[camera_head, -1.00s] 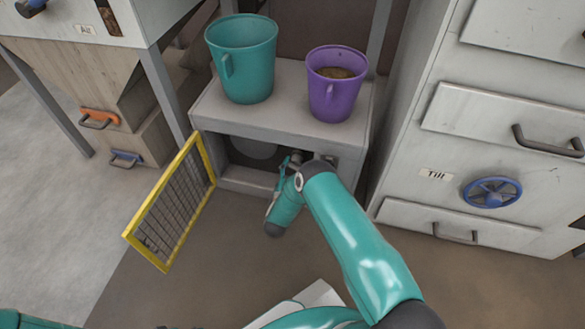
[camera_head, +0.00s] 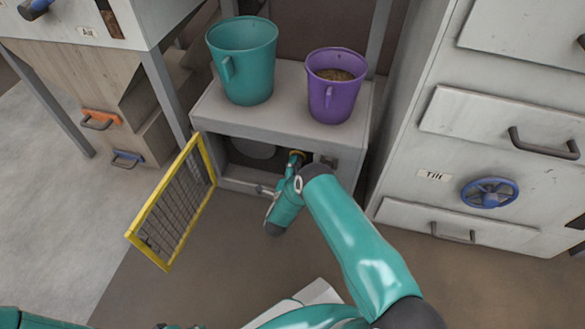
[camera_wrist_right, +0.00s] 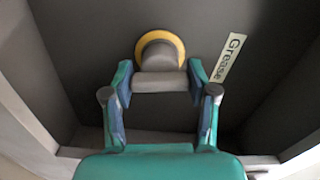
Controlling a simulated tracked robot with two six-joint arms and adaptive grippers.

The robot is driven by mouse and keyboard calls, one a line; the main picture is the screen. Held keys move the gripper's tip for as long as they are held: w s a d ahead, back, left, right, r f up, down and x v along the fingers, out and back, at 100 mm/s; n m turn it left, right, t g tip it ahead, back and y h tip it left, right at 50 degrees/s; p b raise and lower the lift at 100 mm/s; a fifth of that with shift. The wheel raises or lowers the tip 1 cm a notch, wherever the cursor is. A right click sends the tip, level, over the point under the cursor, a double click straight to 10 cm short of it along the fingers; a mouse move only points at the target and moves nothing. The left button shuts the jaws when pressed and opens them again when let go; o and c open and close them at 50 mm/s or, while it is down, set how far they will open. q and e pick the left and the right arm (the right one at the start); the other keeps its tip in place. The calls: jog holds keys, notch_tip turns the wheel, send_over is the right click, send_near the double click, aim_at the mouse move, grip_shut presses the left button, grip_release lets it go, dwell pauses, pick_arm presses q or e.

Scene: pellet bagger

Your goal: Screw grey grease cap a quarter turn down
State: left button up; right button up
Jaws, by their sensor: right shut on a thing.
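The grey grease cap (camera_wrist_right: 158,82) shows in the right wrist view as a grey bar in front of a yellow ring (camera_wrist_right: 178,42) and a round knob face. A "Grease" label (camera_wrist_right: 229,58) is on the dark wall to its right. My right gripper (camera_wrist_right: 161,70) has one finger on each side of the bar and is shut on it. In the head view the right gripper (camera_head: 297,160) reaches into the low opening of the grey cabinet, with a bit of yellow at its tip. The cap itself is mostly hidden there. My left gripper is not in view.
A yellow-framed mesh door (camera_head: 205,165) stands open left of the opening. A teal mug (camera_head: 242,65) and a purple mug (camera_head: 330,100) with brown contents stand on the cabinet top (camera_head: 285,105). A drawer unit with a blue handwheel (camera_head: 489,193) stands to the right.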

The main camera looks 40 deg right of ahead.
jog(key=shift+s+d+f+m, duration=0.15)
jog(key=shift+d+m, duration=0.1)
jog(key=shift+m, duration=0.65)
jog(key=o, duration=1.2)
jog(key=shift+c, duration=0.2)
jog(key=shift+a, duration=0.1)
jog(key=shift+a, duration=0.1)
jog(key=v, duration=1.1)
jog(key=shift+s+a, duration=0.2)
jog(key=shift+a, duration=0.15)
